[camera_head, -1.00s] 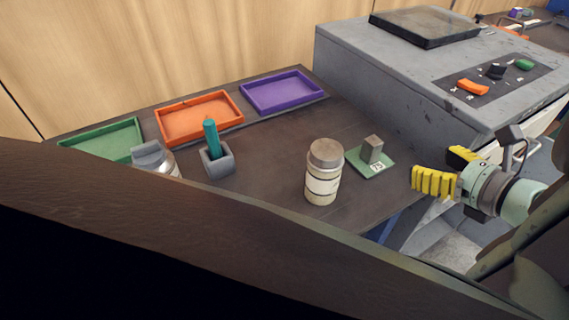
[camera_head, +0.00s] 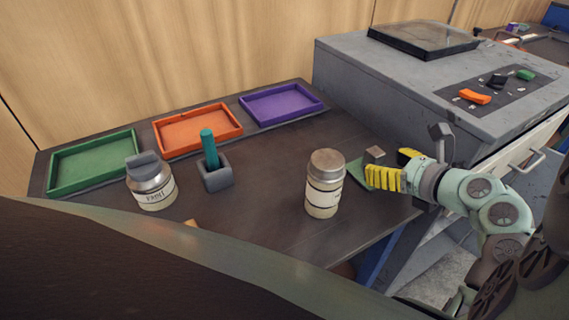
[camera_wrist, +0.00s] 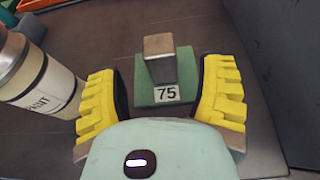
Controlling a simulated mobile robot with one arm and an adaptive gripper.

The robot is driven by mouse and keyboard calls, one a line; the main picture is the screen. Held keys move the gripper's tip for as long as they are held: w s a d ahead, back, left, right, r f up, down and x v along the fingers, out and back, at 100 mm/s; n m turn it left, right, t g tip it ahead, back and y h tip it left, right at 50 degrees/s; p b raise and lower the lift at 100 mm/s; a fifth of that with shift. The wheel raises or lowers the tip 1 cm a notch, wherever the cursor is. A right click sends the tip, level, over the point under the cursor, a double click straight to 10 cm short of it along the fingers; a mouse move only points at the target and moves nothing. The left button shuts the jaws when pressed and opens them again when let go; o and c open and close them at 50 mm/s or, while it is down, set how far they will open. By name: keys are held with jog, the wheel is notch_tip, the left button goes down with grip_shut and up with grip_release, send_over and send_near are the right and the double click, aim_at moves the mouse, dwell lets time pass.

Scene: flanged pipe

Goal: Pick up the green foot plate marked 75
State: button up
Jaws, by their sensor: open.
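The green foot plate (camera_wrist: 183,65) lies flat on the dark table, with a grey upright block (camera_wrist: 160,58) on it and a white label reading 75 (camera_wrist: 167,94). In the head view the plate (camera_head: 359,172) is partly hidden behind my gripper (camera_head: 392,168). My gripper also shows in the wrist view (camera_wrist: 162,100), its yellow fingers open on either side of the plate's near part, with the block ahead between them. No contact shows between fingers and block.
A labelled jar (camera_head: 324,184) stands close left of the plate. A grey machine (camera_head: 440,95) rises on the right. Green (camera_head: 95,187), orange (camera_head: 200,152) and purple (camera_head: 285,119) trays line the back. A silver-lidded jar (camera_head: 151,184) and a grey holder (camera_head: 216,178) stand left.

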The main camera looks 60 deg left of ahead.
aim_at(368, 156)
jog(key=shift+b+x, duration=0.35)
jog(key=shift+x, duration=2.55)
jog(key=shift+o, duration=0.3)
jog(key=shift+r, duration=0.1)
grip_shut()
